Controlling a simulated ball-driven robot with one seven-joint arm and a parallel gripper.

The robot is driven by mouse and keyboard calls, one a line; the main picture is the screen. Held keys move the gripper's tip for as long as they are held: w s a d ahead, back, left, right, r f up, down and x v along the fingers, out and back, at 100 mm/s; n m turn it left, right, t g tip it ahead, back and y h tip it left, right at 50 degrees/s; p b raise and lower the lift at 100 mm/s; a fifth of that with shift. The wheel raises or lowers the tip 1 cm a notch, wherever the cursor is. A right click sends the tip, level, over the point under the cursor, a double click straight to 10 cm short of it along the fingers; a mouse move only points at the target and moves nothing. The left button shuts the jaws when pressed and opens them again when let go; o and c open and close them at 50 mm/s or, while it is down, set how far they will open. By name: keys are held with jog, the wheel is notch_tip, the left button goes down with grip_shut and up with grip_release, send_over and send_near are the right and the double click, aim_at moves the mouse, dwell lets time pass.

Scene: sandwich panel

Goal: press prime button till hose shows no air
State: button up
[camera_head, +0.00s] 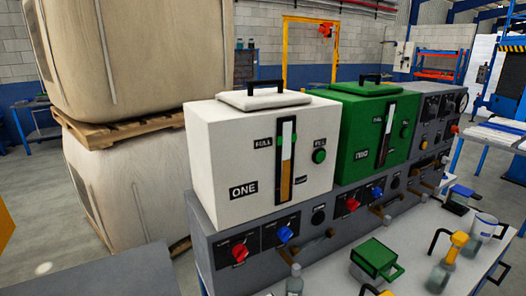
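A grey control panel (219,246) runs along the back of a table. A white tank marked ONE (215,150) and a green tank marked TWO (345,150) stand on it. Each tank has an upright level gauge; a green round button (319,156) sits on the white tank's front. The panel face carries a red knob (240,253), a blue knob (285,234), a round black control (318,215) and more knobs to the right. Their labels are too small to read, so I cannot tell which is the prime button. No hose is clear. My gripper is not in view.
On the white tabletop (340,255) are a green lidded container (377,259), a clear bottle (294,281), a yellow-topped jar (443,268) and a white cup (483,227). Large wrapped loads (130,55) on pallets stand left. The floor (50,240) at left is partly clear.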

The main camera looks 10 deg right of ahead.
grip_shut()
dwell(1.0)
